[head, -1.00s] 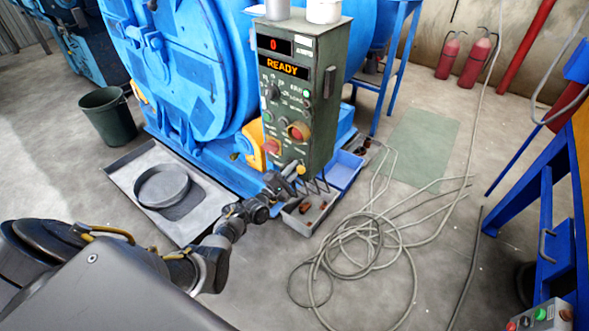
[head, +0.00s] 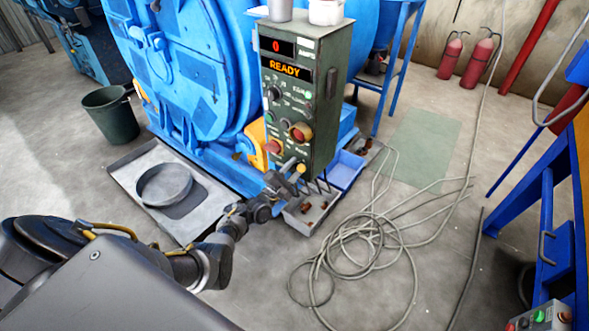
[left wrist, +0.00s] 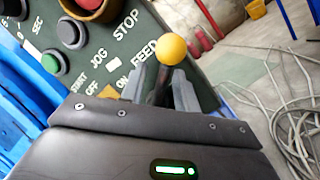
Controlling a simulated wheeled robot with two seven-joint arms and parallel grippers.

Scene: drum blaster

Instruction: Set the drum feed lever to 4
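The drum feed lever is a yellow ball knob (head: 300,168) on a dark shaft, low on the front of the green control panel (head: 325,110). In the left wrist view the yellow knob (left wrist: 172,49) stands just beyond my left gripper (left wrist: 160,85). Its two grey fingers are apart, one on each side of the dark shaft, with a small gap visible. The word FEED and the marks ON and OFF show left of the knob. In the head view my left gripper (head: 288,174) is at the panel's lower edge. The lever's setting is not readable. My right gripper is not in view.
The panel shows 0 (head: 276,45) and READY (head: 284,69). Buttons and knobs sit above the lever. The blue drum machine (head: 180,70) is behind. A grey tray (head: 135,175) lies left, a small parts bin (head: 312,212) below, and a coiled hose (head: 365,250) right on the floor.

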